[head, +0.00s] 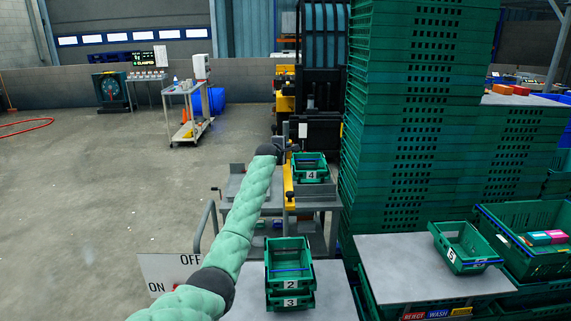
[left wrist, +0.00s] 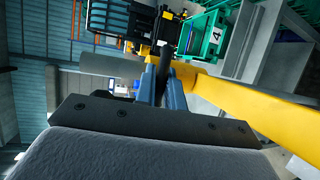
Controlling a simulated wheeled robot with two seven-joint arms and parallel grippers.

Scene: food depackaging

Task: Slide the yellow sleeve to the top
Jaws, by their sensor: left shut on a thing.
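A yellow piece (head: 289,188), which looks like the sleeve, stands on the grey workstation just below my left gripper in the head view. In the left wrist view a long yellow bar (left wrist: 245,106) slants down to the right beside the fingers. My left gripper (head: 284,148) is at the top end of this yellow piece. In the left wrist view its blue-grey fingers (left wrist: 162,88) are shut on a dark bar (left wrist: 165,62) that stands between them. How the dark bar joins the yellow piece is hidden. My right gripper is not in view.
A green crate marked 4 (head: 311,168) sits right of the yellow piece. Crates marked 2 and 3 (head: 290,260) are stacked in front. A tall green crate stack (head: 398,140) blocks the right. A crate marked 5 (head: 464,250) stands on a grey table. Open floor lies left.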

